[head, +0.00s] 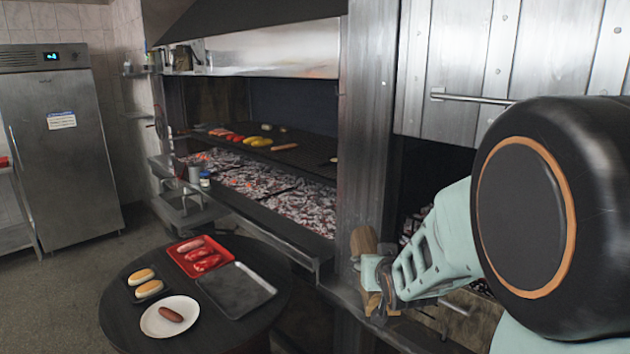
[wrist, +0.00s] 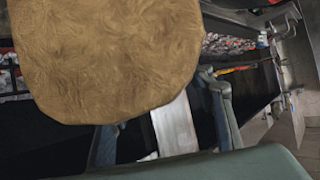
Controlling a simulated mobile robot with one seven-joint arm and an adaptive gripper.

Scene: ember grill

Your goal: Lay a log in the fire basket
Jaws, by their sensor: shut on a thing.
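My gripper (head: 372,280) is shut on a brown log (head: 363,241) in front of the steel post at the right of the grill. In the wrist view the pale brown log (wrist: 105,55) is very close and covers much of the upper left. Behind the gripper, a dark opening below the steel hood shows some embers (head: 411,222), partly hidden by my arm. In the wrist view, bars with embers behind them show at the left edge. I cannot tell for sure whether these are the fire basket, as its outline is hidden.
The steel post (head: 364,130) stands between the opening and the long ember bed (head: 270,190). A round black table (head: 215,325) at front left holds a red tray (head: 181,262), a grey tray (head: 236,290) and a white plate (head: 157,325). A steel fridge (head: 62,140) stands far left.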

